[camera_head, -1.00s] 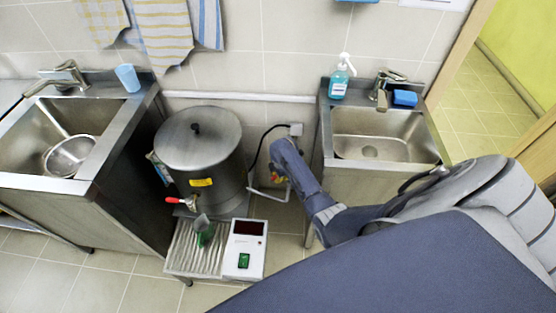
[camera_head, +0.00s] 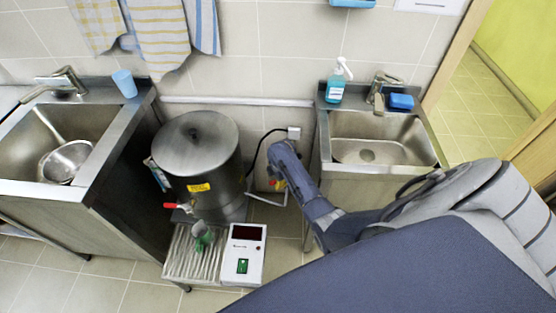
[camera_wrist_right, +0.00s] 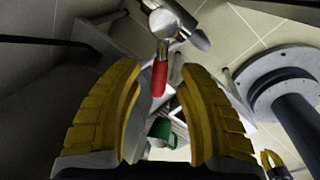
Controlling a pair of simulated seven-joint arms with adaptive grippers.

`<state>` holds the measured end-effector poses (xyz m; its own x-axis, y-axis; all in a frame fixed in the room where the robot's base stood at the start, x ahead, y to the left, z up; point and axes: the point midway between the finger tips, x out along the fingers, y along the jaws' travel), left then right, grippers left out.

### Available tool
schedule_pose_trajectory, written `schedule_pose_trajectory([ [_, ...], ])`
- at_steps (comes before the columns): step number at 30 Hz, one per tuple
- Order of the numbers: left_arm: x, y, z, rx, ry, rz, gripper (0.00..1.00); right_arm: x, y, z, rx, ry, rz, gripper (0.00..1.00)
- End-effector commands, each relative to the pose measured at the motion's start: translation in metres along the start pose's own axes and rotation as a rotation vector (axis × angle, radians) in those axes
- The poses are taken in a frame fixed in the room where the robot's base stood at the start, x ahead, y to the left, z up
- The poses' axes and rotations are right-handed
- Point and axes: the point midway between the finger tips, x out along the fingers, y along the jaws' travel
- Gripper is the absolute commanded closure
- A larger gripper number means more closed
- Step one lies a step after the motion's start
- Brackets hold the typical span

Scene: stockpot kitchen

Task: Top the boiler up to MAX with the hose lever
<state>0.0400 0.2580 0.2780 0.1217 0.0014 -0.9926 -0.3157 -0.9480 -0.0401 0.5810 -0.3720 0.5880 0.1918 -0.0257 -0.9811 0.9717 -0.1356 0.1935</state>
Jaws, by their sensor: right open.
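The steel boiler (camera_head: 222,175) stands between the two sinks, lid on, with a yellow label and a red-handled tap (camera_head: 173,206) at its front. I cannot read its water level. In the right wrist view a red lever (camera_wrist_right: 160,78) on a metal valve (camera_wrist_right: 168,22) lies between the fingers of my right gripper (camera_wrist_right: 160,95), which is open, with gaps beside the lever. In the head view this gripper is a small, partly hidden patch beside the boiler's right side. A small yellow part at the lower right of the wrist view looks like my left gripper (camera_wrist_right: 270,159); its fingers are unclear.
A green mug (camera_head: 202,236) is on the ribbed drip tray (camera_head: 182,262) under the tap. A white box with a dark display (camera_head: 243,262) sits beside it. The left sink (camera_head: 85,118) holds a strainer. The right sink (camera_head: 375,150) has soap (camera_head: 335,88) behind it.

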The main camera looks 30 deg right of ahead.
Motion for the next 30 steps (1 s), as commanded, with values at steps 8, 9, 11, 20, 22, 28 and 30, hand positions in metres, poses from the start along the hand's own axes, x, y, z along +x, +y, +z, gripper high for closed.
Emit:
schedule_pose_trajectory([
  [8,0.0,0.001,-0.001,0.001,0.001,0.001,1.0,-0.041,0.001,0.0,-0.001,0.0,0.003,0.62],
  [9,0.0,0.001,-0.001,0.001,0.001,0.001,1.0,-0.048,0.0,0.0,-0.002,-0.001,0.003,0.62],
  [11,0.0,0.001,-0.001,0.001,0.001,0.001,1.0,-0.057,0.0,0.0,-0.001,0.0,0.003,0.62],
  [20,0.0,0.001,-0.001,0.001,0.001,0.001,1.0,-0.096,0.0,-0.001,-0.001,0.001,0.001,0.62],
  [22,0.0,0.001,-0.001,0.001,0.001,0.001,1.0,-0.1,0.0,0.0,-0.001,0.0,0.0,0.62],
  [28,0.0,0.001,-0.001,0.001,0.001,0.001,1.0,-0.108,-0.001,0.0,-0.001,-0.001,-0.001,0.62],
  [30,0.0,0.001,-0.001,0.001,0.001,0.001,1.0,-0.108,-0.001,0.0,-0.001,0.0,-0.001,0.62],
])
